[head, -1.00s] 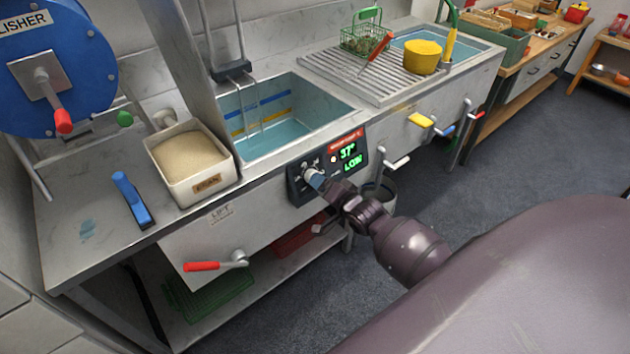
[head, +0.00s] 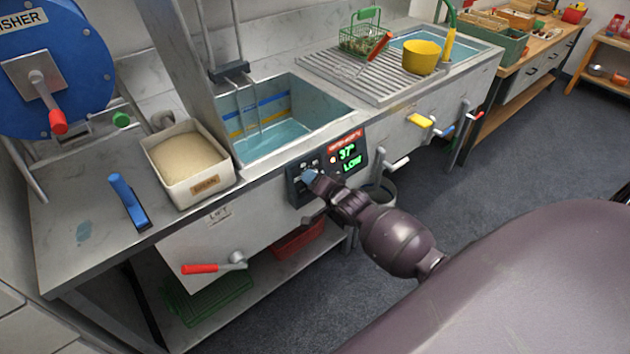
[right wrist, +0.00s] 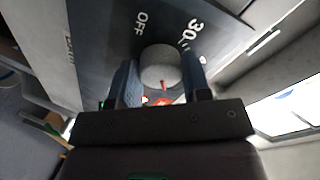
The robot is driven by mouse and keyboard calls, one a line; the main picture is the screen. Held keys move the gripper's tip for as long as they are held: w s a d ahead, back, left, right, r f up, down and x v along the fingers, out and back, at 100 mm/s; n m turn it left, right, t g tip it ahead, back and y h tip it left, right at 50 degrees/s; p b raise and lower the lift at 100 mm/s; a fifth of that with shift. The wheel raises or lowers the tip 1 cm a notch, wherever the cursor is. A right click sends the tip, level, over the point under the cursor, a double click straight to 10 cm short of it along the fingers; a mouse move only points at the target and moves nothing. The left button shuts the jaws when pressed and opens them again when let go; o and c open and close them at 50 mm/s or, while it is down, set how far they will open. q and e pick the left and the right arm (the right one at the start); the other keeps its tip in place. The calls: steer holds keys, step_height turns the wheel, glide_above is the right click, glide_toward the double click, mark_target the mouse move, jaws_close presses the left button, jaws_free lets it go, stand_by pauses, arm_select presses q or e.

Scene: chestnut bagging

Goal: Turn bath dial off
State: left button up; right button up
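The bath dial is a round grey knob on the dark control panel (head: 330,162) at the front of the water bath (head: 272,125). The right wrist view shows the dial (right wrist: 160,66) between my two blue fingers, with no clear gap at either side. Its red mark points toward the bottom of that view, away from the printed "OFF" and "30". In the head view my right gripper (head: 310,178) is at the panel and mostly hides the dial. The green display (head: 349,158) reads 37° and LOW. My left gripper is not in view.
A red-handled crank (head: 215,267) sticks out below the panel at left, and a white-handled lever (head: 397,163) is to its right. Open floor lies in front.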

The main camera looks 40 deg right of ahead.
steer(key=shift+c, duration=0.9)
